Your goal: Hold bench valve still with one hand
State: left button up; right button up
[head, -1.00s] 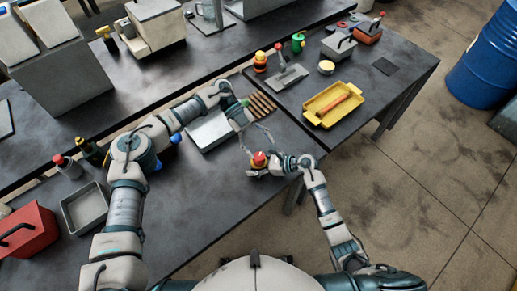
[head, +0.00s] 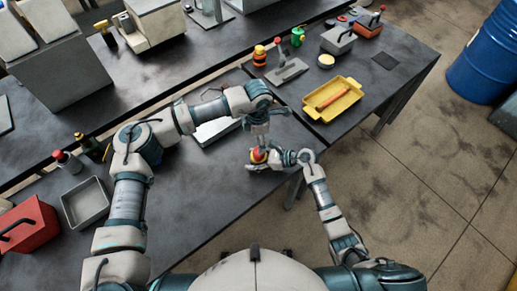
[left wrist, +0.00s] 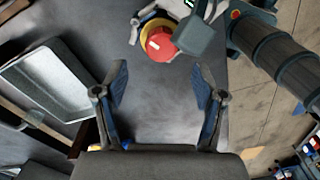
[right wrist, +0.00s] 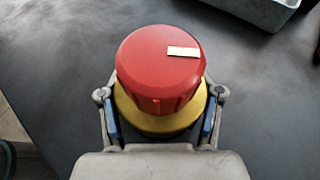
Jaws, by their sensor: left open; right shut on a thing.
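The bench valve has a round red knob with a pale mark on a yellow body. It stands on the dark bench near the front edge in the head view (head: 257,155). In the right wrist view the valve (right wrist: 158,62) sits between the fingers of my right gripper (right wrist: 163,112), which is shut on the yellow body below the knob. My left gripper (left wrist: 160,88) is open and empty, its fingers pointing toward the valve (left wrist: 163,43), apart from it in the left wrist view. In the head view its arm partly hides the space just behind the valve.
A metal tray (left wrist: 25,73) lies left of the left gripper. A yellow tray (head: 349,105) with a tool lies on the right part of the bench. A grey bin (head: 67,200) and a red box (head: 42,230) stand at left. Bare bench lies left of the valve.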

pick_arm(q)
notch_tip(320, 180, down, 7)
jog(key=shift+s+r, duration=0.1)
jog(key=shift+r, duration=0.1)
